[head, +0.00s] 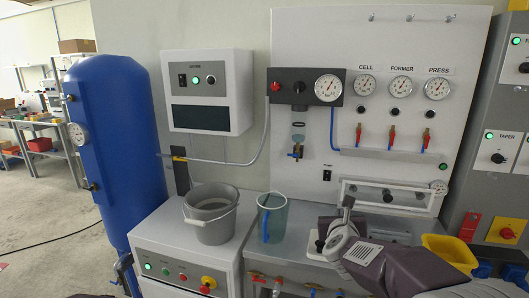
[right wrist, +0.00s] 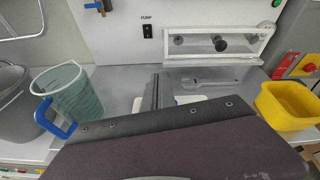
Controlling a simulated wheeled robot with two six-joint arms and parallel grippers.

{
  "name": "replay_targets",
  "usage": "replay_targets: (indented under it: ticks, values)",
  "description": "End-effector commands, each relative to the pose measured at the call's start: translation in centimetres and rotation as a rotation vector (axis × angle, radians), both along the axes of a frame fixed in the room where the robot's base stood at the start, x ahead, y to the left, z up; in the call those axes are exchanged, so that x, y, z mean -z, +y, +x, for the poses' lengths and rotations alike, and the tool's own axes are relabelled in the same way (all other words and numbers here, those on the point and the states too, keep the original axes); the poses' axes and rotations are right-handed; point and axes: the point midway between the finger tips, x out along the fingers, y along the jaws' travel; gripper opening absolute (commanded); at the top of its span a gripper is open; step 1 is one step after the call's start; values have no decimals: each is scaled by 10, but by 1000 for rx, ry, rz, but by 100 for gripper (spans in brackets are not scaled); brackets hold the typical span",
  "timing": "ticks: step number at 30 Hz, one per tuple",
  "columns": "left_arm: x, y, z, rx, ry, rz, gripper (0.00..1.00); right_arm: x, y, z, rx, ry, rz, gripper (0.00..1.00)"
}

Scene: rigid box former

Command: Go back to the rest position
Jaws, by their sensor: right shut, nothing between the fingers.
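My right arm comes in from the lower right in the head view. My right gripper (head: 347,204) is over the grey worktop, in front of the white panel, shut and empty. In the right wrist view its narrow dark fingers (right wrist: 156,92) are together, with a purple arm part covering the lower picture. My left gripper is out of view.
A clear jug with a blue handle (head: 272,218) stands left of my right gripper, beside a grey bucket (head: 211,218). A yellow bin (head: 449,250) is at the right. A clear-fronted box (head: 387,195) is behind. A blue tank (head: 117,150) stands left.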

Motion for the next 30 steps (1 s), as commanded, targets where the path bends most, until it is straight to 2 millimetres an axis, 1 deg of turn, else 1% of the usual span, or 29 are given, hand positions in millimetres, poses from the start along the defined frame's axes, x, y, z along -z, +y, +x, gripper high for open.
replay_targets:
  ticks: [5,6,8,11,12,14,15,17,18,21,22,24,26,27,28,30]
  values:
    - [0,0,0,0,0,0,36,51,13,-32,-267,234,-340,0]
    - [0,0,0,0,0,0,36,64,18,-41,-343,290,-428,0]
    - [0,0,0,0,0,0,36,85,24,-57,-468,375,-564,0]
    - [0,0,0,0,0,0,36,124,33,-93,-724,518,-812,0]
    - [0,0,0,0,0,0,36,140,37,-111,-852,575,-925,0]
    - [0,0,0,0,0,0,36,166,41,-142,-1070,651,-1099,0]
    - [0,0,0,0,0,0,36,182,43,-165,-1233,690,-1217,0]
    - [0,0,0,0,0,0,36,202,44,-199,-1480,723,-1380,0]
    - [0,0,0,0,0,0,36,213,44,-220,-1642,727,-1476,0]
    - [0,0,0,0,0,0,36,231,41,-263,-2001,683,-1665,0]
    - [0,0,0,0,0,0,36,234,40,-273,-2097,657,-1713,0]
    - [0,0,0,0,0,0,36,238,37,-289,-2289,578,-1813,0]
    - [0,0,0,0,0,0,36,239,35,-298,-2421,492,-1887,0]
    - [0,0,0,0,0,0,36,239,36,-299,2416,-417,1897,0]
    - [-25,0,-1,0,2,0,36,213,36,-298,2419,-424,1904,0]
    - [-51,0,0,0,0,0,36,187,36,-298,2422,-428,1906,0]
